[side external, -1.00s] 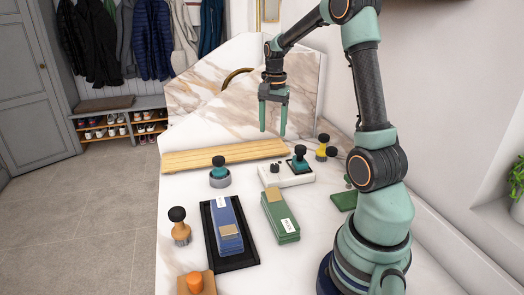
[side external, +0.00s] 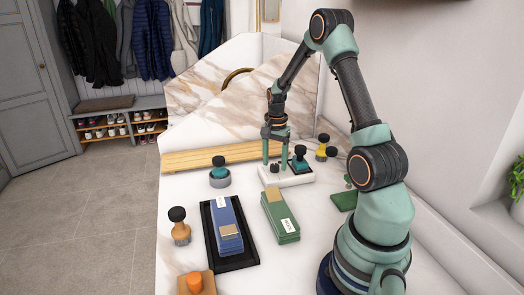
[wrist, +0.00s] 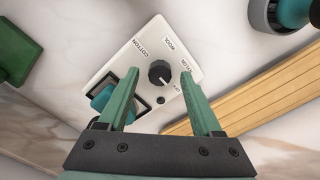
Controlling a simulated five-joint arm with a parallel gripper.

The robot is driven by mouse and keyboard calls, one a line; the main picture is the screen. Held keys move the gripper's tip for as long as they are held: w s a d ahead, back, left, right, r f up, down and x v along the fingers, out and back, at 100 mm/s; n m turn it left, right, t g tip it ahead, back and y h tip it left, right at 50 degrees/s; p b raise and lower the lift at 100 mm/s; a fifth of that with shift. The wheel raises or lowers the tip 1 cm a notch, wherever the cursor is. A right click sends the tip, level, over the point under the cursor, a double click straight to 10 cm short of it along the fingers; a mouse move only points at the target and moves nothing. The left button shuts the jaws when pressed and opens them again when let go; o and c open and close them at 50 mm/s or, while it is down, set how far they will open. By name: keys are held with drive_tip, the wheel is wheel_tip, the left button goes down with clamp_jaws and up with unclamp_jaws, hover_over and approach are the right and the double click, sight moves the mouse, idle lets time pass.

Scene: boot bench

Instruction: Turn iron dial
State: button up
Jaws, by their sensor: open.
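The iron dial is a black knob (side external: 274,168) on a white base (side external: 298,179) near the back of the bench. The wrist view shows the knob (wrist: 159,72) on its white plate (wrist: 125,62), with printed words including COTTON and WOOL. A small teal iron with a black handle (side external: 300,154) stands on the base's right end; a finger partly hides it in the wrist view. My gripper (side external: 275,163) points down, open and empty, over the dial. In the wrist view its fingertips (wrist: 160,76) lie either side of the knob; I cannot tell whether they touch it.
A wooden board (side external: 205,159) lies behind. A grey tin with a teal, black-topped piece (side external: 219,179) stands left. Yellow and black pieces (side external: 324,151) stand right. Blue blocks in a black tray (side external: 237,263) and green blocks (side external: 279,219) lie in front.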

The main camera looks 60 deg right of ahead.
drive_tip(key=shift+f, duration=0.2)
clamp_jaws()
drive_tip(key=shift+n, duration=0.3)
drive_tip(key=n, duration=0.5)
drive_tip(key=shift+n, duration=0.3)
drive_tip(key=n, duration=0.5)
drive_tip(key=shift+r+n, duration=0.1)
drive_tip(key=shift+n, duration=0.3)
